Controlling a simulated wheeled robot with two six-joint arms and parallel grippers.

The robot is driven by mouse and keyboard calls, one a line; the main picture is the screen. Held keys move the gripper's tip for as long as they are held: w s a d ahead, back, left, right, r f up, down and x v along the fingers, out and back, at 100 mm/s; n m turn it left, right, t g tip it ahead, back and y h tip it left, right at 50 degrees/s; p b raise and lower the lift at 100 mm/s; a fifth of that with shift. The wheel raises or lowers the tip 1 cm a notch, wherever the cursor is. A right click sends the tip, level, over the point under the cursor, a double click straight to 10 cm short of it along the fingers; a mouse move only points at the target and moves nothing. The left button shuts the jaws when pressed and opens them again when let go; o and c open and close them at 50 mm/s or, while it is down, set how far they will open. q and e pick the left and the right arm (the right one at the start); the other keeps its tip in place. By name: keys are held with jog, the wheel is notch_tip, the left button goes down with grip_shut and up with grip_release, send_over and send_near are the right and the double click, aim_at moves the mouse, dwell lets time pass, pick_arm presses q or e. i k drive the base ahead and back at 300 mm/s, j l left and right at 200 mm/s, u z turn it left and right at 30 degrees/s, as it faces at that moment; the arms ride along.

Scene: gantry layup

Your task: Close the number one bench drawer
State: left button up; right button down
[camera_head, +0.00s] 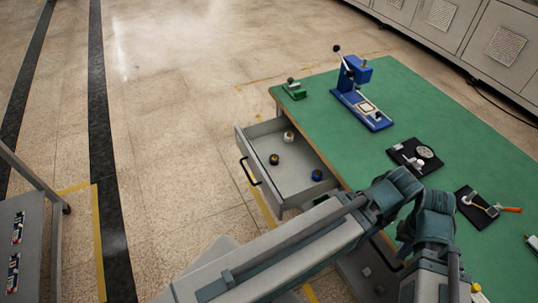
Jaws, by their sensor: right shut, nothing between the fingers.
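An open grey bench drawer (280,185) sticks out from the left side of the green-topped bench (450,145). Its black handle (248,172) is on its front, at the left. No number on it can be read. Several small objects lie inside, among them a white one (289,137), a dark one with a yellowish top (274,159) and a blue one (317,175). My right arm (290,245) crosses the lower middle, apart from the open drawer's handle. Its fingers are hard to make out; the gripper is shut and holds nothing. My left gripper is out of view.
A blue press (360,95), a green block (294,89), a black tray (415,157) and another with tools (478,208) are on the bench. Another black handle (386,256) shows beside my arm. A grey cart (25,240) stands at left. Floor left of the drawer is clear.

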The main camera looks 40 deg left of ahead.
aim_at(289, 184)
jog(key=l+u, duration=0.15)
jog(key=u, duration=0.3)
jog(key=l+u, duration=0.1)
jog(key=u, duration=0.3)
jog(key=k+l+u, duration=0.1)
jog(key=u, duration=0.35)
jog(key=k+l+u, duration=0.1)
jog(key=u, duration=0.35)
